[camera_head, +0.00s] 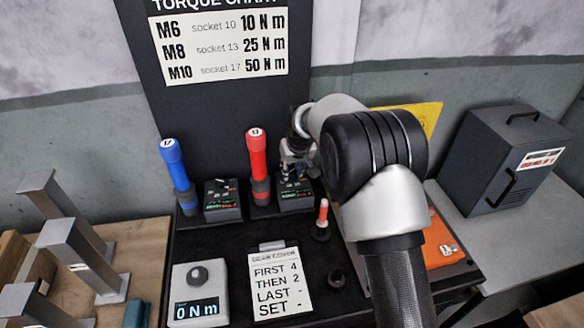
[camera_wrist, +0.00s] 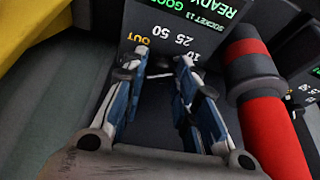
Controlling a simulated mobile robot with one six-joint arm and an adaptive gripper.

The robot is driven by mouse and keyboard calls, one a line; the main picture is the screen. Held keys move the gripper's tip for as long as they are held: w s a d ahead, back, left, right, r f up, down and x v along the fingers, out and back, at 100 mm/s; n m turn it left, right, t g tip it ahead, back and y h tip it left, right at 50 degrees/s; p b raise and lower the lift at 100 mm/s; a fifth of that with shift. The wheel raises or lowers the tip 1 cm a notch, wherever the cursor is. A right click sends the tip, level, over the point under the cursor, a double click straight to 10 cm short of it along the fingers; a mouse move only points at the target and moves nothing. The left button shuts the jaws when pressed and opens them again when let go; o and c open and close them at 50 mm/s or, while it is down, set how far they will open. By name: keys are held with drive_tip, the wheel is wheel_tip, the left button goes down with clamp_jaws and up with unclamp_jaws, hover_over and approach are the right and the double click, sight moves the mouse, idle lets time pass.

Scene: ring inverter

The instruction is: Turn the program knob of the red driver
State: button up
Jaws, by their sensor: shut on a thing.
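The red driver (camera_head: 257,155), marked 13, stands upright in its holder at the middle of the black bench. Its control box (camera_head: 297,203) sits just right of it with a lit screen. My gripper (camera_head: 295,170) is over this box, coming from the right. In the wrist view my gripper (camera_wrist: 158,67) is shut on the program knob (camera_wrist: 160,75), which is mostly hidden between the fingers. A dial scale (camera_wrist: 185,40) shows 10, 25, 50 and OUT. The box screen (camera_wrist: 205,10) reads READY and SOCKET 13. The red driver (camera_wrist: 275,140) stands close beside the right finger.
The blue driver (camera_head: 174,170) and its box (camera_head: 222,207) stand to the left. A small red-tipped tool (camera_head: 322,218) stands in front of my arm. A 0 N m display (camera_head: 197,307) and a card (camera_head: 277,283) are at the front. A torque chart (camera_head: 219,40) hangs behind.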

drive_tip(key=n+y, duration=0.1)
drive_tip(key=n, duration=0.2)
drive_tip(key=shift+w+d+n+g, duration=0.1)
drive_tip(key=shift+d+n+g, duration=0.05)
drive_tip(key=shift+n+g, duration=0.25)
drive_tip(key=shift+n+g+y, duration=0.4)
drive_tip(key=shift+n+y, duration=0.1)
drive_tip(key=shift+n, duration=0.9)
drive_tip(key=shift+w, duration=0.1)
drive_tip(key=o, duration=1.1)
drive_tip(key=shift+d+r, duration=0.1)
drive_tip(key=v, duration=1.2)
